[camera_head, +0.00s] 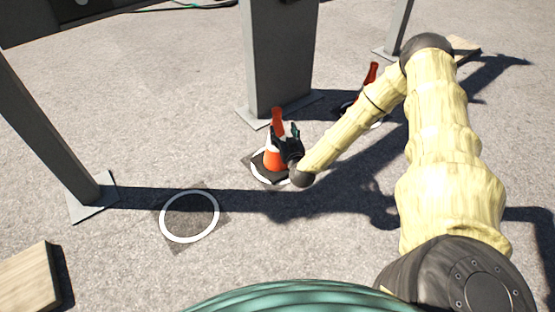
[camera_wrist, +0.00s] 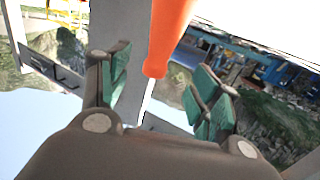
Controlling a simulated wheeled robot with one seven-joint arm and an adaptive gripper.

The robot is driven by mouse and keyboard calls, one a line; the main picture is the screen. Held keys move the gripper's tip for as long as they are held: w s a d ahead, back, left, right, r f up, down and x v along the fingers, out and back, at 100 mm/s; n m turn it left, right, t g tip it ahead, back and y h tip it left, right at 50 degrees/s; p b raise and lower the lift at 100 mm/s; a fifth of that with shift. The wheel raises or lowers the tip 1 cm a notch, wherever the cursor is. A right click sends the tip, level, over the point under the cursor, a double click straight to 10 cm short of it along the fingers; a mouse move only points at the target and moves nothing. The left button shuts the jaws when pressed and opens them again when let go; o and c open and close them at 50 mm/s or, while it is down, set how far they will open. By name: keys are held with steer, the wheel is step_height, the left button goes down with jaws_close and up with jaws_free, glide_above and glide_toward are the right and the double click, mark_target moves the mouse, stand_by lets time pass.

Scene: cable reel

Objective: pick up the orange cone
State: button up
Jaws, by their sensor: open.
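An orange cone (camera_head: 272,158) with a white band and a dark base stands upright on a white ring marking (camera_head: 256,172), in the middle of the head view. My gripper (camera_head: 290,138) is at its right side, level with its upper body, and hides part of it. In the wrist view the orange neck of the cone (camera_wrist: 170,35) reaches down from the top edge, between the two green-padded fingers. My gripper is open there too (camera_wrist: 162,88), with gaps on both sides of the neck. A second orange cone (camera_head: 371,73) stands farther back, partly hidden by my arm.
A wide grey post (camera_head: 280,60) rises just behind the near cone. A slanted grey post (camera_head: 45,130) stands at left. An empty white ring (camera_head: 162,216) lies on open ground in front. A wooden board (camera_head: 28,278) lies at lower left.

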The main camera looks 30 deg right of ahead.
mark_target(278, 120)
steer(key=b+x, duration=0.1)
steer(key=x, duration=0.3)
steer(key=shift+w+d+f+b, duration=0.1)
steer(key=shift+w+b, duration=0.25)
steer(key=shift+w+d+b, duration=0.15)
steer(key=shift+w+b, duration=0.2)
steer(key=shift+b, duration=0.05)
steer(key=b+x, duration=0.2)
steer(key=x, duration=0.1)
steer(key=shift+w+d+b, duration=0.1)
steer(key=shift+w+b, duration=0.15)
steer(key=shift+b, duration=0.05)
steer(key=shift+w+d, duration=0.15)
steer(key=shift+w, duration=0.3)
steer(key=shift+c, duration=0.2)
jaws_close()
